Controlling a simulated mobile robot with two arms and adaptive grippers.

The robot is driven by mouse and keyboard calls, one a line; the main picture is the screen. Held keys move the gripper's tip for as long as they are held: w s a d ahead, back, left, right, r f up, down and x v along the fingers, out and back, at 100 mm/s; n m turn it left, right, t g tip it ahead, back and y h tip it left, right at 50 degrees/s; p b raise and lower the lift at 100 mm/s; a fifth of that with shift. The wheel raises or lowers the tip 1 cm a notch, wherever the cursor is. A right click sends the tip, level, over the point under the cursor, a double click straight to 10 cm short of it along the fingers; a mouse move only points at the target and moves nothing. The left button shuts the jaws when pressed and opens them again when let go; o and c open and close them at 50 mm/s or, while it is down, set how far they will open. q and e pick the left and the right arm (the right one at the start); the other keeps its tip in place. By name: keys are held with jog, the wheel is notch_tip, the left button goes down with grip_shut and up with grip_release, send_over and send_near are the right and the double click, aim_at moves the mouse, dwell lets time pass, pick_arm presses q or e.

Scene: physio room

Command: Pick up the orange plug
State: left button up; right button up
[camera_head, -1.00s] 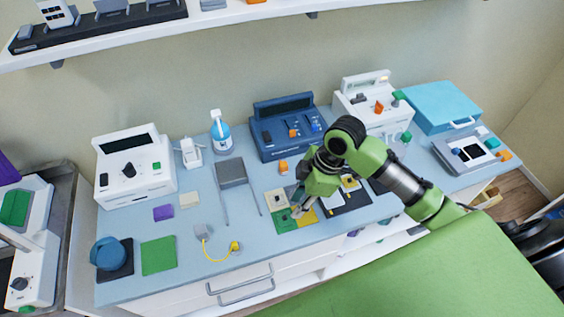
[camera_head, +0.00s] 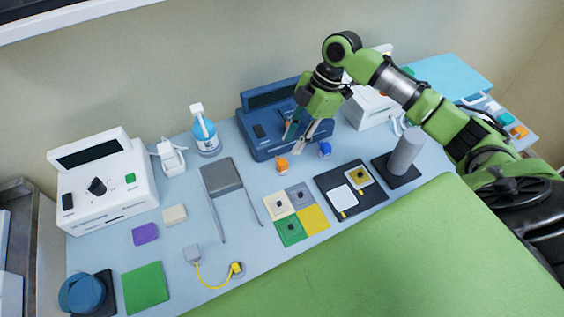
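An orange plug (camera_head: 282,165) stands on the blue-grey counter (camera_head: 230,255), just in front of a dark blue control unit (camera_head: 262,146). A blue plug (camera_head: 325,149) stands to its right. My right gripper (camera_head: 297,144) comes down from the upper right over the front of the blue unit. Its fingers are apart, with nothing visible between them. The fingertips are above and slightly right of the orange plug and do not appear to touch it. The gripper covers part of the blue unit's panel. My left gripper is not in view.
Coloured square pads (camera_head: 291,230) and a black board (camera_head: 328,206) lie in front of the plugs. A grey cylinder (camera_head: 405,152) stands at the right. A spray bottle (camera_head: 206,138), a grey stand (camera_head: 222,178) and a white device (camera_head: 105,190) are at the left.

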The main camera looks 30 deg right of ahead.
aim_at(283, 162)
jog(key=x, duration=0.3)
jog(key=shift+w+a, duration=0.1)
jog(key=shift+w, duration=0.05)
jog(key=shift+p+x, duration=0.6)
jog(key=shift+x, duration=0.35)
jog(key=p+x, duration=0.1)
jog(key=x, duration=0.2)
jog(key=shift+f+p, duration=0.35)
jog(key=shift+f, duration=0.5)
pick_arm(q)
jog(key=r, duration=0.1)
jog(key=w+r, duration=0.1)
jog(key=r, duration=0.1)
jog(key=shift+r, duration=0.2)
pick_arm(e)
jog(key=c, duration=0.6)
